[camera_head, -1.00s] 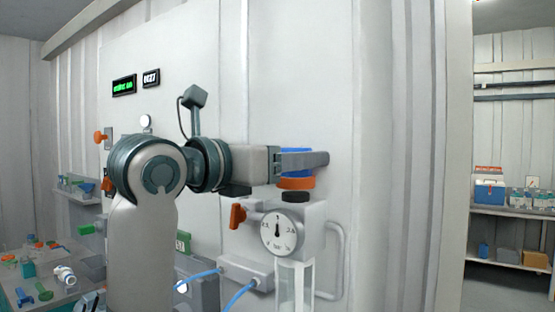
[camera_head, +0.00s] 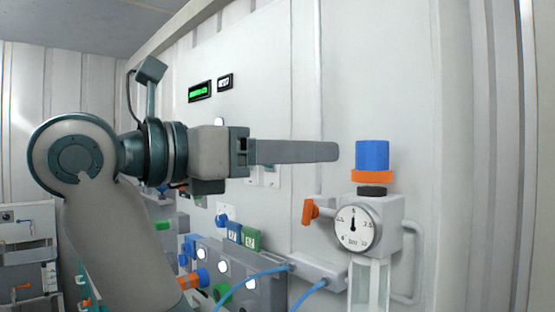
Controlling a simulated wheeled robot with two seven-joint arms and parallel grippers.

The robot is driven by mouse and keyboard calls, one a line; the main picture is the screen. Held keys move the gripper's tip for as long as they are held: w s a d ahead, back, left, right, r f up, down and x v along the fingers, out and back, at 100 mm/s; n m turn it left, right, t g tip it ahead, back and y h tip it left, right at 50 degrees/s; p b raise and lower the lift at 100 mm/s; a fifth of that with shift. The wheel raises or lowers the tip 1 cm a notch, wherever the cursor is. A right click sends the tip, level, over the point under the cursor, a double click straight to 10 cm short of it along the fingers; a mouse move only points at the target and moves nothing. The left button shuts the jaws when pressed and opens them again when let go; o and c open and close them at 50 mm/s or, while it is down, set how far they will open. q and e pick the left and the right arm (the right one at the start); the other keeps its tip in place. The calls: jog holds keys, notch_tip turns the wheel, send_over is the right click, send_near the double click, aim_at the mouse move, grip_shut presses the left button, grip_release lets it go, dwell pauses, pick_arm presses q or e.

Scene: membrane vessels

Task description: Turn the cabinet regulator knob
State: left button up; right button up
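The regulator knob (camera_head: 372,156) is a blue cylinder above an orange ring (camera_head: 372,177). It stands upright on top of the grey regulator body at right of centre. A round white gauge (camera_head: 358,227) faces me below it. My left gripper (camera_head: 333,152) reaches in from the left, pointing right at the height of the knob. In the picture its tip ends a little left of the knob, with a gap between them. Only one finger shows clearly, edge-on, so its opening is hidden. My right gripper is not in view.
An orange lever (camera_head: 310,211) sticks out left of the regulator body. A grey handle (camera_head: 413,262) is on its right. Blue hoses (camera_head: 255,275) run to a grey block. Two small displays (camera_head: 200,91) are on the white cabinet wall. The wall right of the knob is bare.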

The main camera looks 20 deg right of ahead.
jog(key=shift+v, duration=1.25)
